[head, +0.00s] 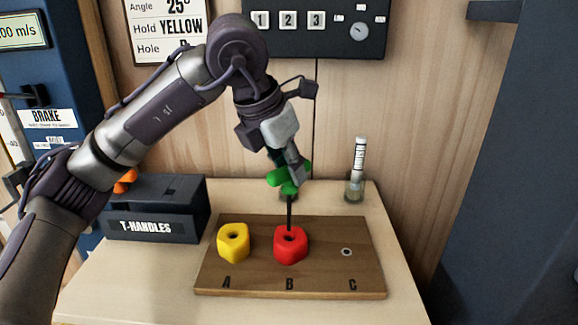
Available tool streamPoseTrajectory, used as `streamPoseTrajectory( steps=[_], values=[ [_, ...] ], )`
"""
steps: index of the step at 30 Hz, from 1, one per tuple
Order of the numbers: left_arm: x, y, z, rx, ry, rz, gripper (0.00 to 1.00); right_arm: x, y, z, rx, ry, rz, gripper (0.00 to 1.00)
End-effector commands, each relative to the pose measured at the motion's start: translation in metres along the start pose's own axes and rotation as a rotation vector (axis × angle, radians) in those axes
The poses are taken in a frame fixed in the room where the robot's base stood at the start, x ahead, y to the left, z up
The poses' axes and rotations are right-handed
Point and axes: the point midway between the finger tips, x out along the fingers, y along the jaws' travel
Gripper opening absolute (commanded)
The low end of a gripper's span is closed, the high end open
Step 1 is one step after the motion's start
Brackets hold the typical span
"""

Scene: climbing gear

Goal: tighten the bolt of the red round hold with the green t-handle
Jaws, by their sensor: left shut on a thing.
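The red round hold (291,246) sits on the wooden board at the spot marked B. My left gripper (290,175) is shut on the green t-handle (287,180) above the hold. The t-handle's dark shaft points down, and its lower end meets the hole in the red hold's top. Whether it is seated in the bolt cannot be seen; the bolt itself is hidden. My right gripper is not in view.
The board (370,284) also carries a yellow hold (233,243) at A and a bare hole at C. A dark T-HANDLES box (155,222) with an orange handle (126,181) stands left. A glass jar (355,188) with a white-labelled stick stands at the back right.

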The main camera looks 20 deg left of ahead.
Motion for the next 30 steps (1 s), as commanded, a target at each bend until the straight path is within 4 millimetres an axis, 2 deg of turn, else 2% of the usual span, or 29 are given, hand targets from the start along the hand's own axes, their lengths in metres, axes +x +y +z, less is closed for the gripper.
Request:
streamPoseTrajectory(
  steps=[4,12,17,22,30],
  values=[
    [0.002,-0.001,-0.001,-0.129,-0.003,0.061,0.00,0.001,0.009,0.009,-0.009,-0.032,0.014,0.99],
    [0.001,-0.001,-0.001,-0.465,-0.007,0.209,0.00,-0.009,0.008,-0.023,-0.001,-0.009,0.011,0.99],
    [0.000,-0.001,-0.001,-0.620,-0.009,0.278,0.00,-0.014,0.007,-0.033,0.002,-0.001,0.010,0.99],
    [-0.002,0.000,-0.001,-0.712,-0.010,0.318,0.00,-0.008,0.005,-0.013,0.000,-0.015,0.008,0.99],
    [-0.001,0.000,-0.001,-0.730,-0.010,0.323,0.00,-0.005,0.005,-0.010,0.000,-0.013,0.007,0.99]
  ],
)
